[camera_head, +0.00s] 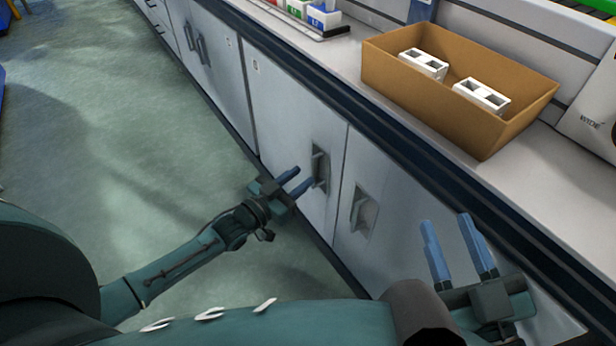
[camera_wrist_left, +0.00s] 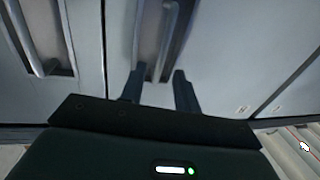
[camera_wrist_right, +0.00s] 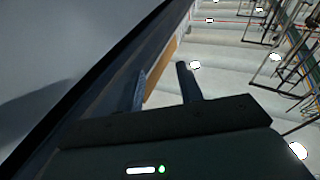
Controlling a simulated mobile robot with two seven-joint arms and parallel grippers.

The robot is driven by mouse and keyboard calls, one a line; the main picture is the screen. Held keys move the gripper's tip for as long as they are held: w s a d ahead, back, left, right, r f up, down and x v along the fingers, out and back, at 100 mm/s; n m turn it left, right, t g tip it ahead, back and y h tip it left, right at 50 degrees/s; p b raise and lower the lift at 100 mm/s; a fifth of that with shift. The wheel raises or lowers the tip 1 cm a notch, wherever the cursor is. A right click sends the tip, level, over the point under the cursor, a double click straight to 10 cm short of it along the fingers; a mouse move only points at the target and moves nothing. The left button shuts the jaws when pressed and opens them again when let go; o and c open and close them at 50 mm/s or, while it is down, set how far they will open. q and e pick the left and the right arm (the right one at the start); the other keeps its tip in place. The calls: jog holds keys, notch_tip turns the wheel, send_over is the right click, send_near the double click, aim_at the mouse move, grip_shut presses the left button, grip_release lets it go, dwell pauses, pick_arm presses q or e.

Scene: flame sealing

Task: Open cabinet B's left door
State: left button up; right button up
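The left door (camera_head: 285,120) of the nearer cabinet pair is a flat grey panel and is shut. Its recessed vertical handle (camera_head: 318,165) also shows in the left wrist view (camera_wrist_left: 168,40). My left gripper (camera_head: 304,176) is open, with its blue fingers pointing at this handle. In the left wrist view its fingertips (camera_wrist_left: 157,75) lie to either side of the handle's near end; I cannot tell whether they touch it. The right door (camera_head: 385,185) is shut, with its own handle (camera_head: 359,209). My right gripper (camera_head: 446,222) is open and empty in front of the cabinets.
The counter (camera_head: 335,60) runs above the doors. It carries a cardboard box (camera_head: 510,125) with white blocks in it and a rack (camera_head: 300,18) of coloured boxes. More cabinet doors (camera_head: 215,60) stand farther along. The floor (camera_head: 110,110) at left is clear.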

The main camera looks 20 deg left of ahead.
pick_arm(q)
jog(key=b+x, duration=0.1)
jog(key=x, duration=0.2)
jog(key=shift+w+d, duration=0.1)
jog(key=shift+w, duration=0.1)
grip_shut()
dwell(0.5)
